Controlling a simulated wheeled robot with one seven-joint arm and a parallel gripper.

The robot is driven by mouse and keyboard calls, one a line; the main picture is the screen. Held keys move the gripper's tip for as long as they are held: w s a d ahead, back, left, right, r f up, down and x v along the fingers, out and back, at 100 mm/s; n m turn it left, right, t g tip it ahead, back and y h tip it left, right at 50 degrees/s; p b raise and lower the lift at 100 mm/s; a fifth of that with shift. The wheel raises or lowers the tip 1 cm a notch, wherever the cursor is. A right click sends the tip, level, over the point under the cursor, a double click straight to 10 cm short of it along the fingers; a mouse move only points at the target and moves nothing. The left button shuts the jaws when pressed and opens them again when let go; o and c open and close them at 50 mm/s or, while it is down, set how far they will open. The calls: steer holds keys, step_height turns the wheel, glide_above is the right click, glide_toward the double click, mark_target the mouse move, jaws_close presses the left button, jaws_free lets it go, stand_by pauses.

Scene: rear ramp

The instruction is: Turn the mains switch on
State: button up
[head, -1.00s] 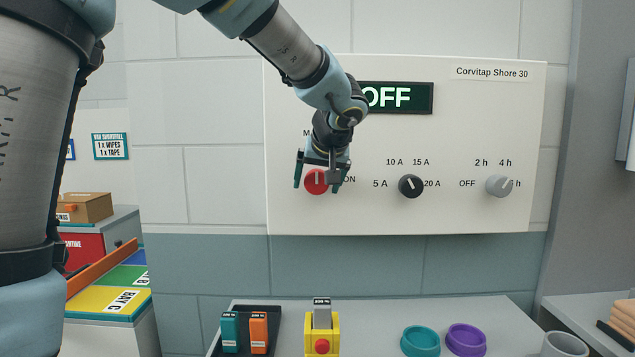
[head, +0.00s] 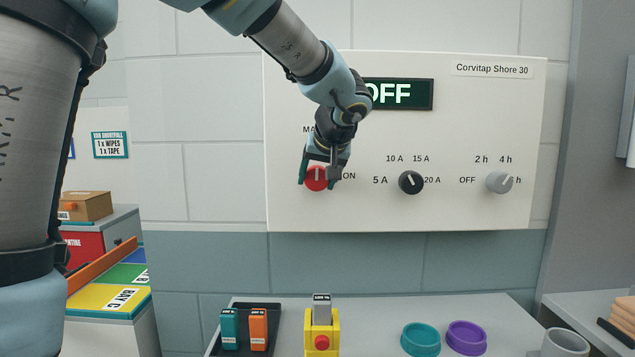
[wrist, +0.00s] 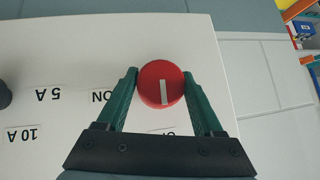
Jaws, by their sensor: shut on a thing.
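The mains switch (head: 316,179) is a round red knob with a white pointer line, at the left of the white Corvitap Shore 30 panel (head: 450,215). It also shows in the wrist view (wrist: 161,84). Its pointer stands upright in the head view, and the ON label (head: 349,176) is to its right. The display (head: 403,95) reads OFF, its left edge behind my arm. My gripper (head: 318,182) is shut on the red knob, with one green finger on each side in the wrist view (wrist: 162,86). The label above the knob is mostly hidden.
A black knob (head: 411,182) and a grey knob (head: 499,182) sit farther right on the panel. Below are a black tray (head: 272,310), a yellow block with a red button (head: 321,330), a teal ring (head: 420,340) and a purple ring (head: 466,338) on the counter.

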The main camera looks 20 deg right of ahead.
steer(key=y+b, duration=0.1)
steer(key=b, duration=0.2)
steer(key=shift+d+f+m+t, duration=0.1)
steer(key=shift+f+m+t, duration=0.3)
steer(key=y+b, duration=0.1)
steer(key=b, duration=0.2)
steer(key=shift+m+t, duration=0.4)
steer(key=m+t+y+b, duration=0.2)
steer(key=y+b, duration=0.1)
steer(key=b, duration=0.2)
steer(key=m+t+y+b, duration=0.2)
steer(key=m+t+b, duration=0.1)
steer(key=b, duration=0.2)
steer(key=shift+y, duration=0.3)
steer(key=m+t+b, duration=0.2)
steer(key=shift+y+b, duration=0.4)
steer(key=shift+r+m+t+b, duration=0.15)
steer(key=shift+m+t+b, duration=0.25)
steer(key=shift+t+b, duration=0.1)
steer(key=shift+r, duration=0.1)
steer(key=o, duration=1.4)
steer(key=shift+c, duration=0.2)
